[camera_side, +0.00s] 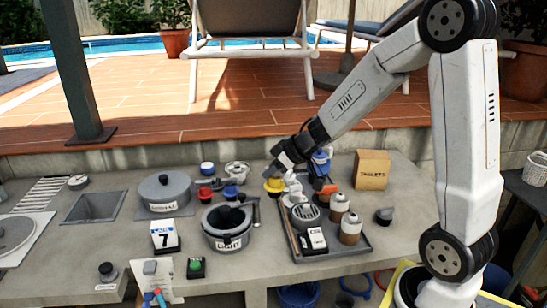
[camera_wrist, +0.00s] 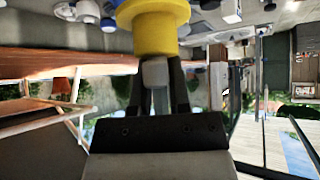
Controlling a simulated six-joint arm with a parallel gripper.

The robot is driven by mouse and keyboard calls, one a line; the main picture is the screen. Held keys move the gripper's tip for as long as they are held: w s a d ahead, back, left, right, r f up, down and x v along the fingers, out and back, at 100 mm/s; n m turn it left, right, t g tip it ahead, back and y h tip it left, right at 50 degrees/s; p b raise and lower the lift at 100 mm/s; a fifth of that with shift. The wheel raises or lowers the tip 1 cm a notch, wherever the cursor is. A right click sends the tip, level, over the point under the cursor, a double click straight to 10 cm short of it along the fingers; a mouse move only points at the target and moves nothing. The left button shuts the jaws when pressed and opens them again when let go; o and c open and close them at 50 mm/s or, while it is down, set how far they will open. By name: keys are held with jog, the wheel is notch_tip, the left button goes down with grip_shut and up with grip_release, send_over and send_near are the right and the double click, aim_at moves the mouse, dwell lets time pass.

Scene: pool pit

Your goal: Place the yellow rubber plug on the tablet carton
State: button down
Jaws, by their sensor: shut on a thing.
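The yellow rubber plug (camera_wrist: 155,30) is between the fingertips of my gripper (camera_wrist: 158,78), which is shut on it in the wrist view. In the side view the plug (camera_side: 274,185) shows just below my gripper (camera_side: 277,172), over the worktop near the tray's back left corner. The tablet carton (camera_side: 371,170), a tan box marked TABLETS, stands upright on the worktop at the right, behind the tray. My gripper is well to the left of the carton. The carton's top looks bare.
The grey tray (camera_side: 366,245) holds several bottles, a round grilled item and a small labelled box. A blue-and-white bottle (camera_side: 322,160) and an orange-topped item (camera_side: 326,189) stand between my gripper and the carton. A labelled grey pot (camera_side: 228,227) is at left.

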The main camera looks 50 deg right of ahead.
jog(key=w+a+r+m+h, duration=0.3)
jog(key=a+r+m+h, duration=0.1)
jog(key=a+m+h, duration=0.15)
jog(key=s+d+r+m+g+h, duration=0.2)
jog(key=s+d+r+m, duration=0.15)
jog(key=d, duration=0.65)
jog(key=s+d+r+m+g+h, duration=0.2)
jog(key=s+d+m, duration=0.25)
jog(key=d, duration=0.65)
jog(key=s+d+r+m+g, duration=0.1)
jog(key=s+d+m+g, duration=0.1)
jog(key=s+d+m, duration=0.2)
jog(key=s+d+r+m+g+h, duration=0.1)
jog(key=s+d+r+m+g, duration=0.1)
jog(key=s+d, duration=0.8)
jog(key=s+m+g, duration=0.1)
jog(key=s+m, duration=0.1)
jog(key=s, duration=0.1)
jog(key=shift+s+d+r, duration=0.15)
jog(key=shift+s+d, duration=0.1)
jog(key=shift+s, duration=0.1)
jog(key=shift+d, duration=0.1)
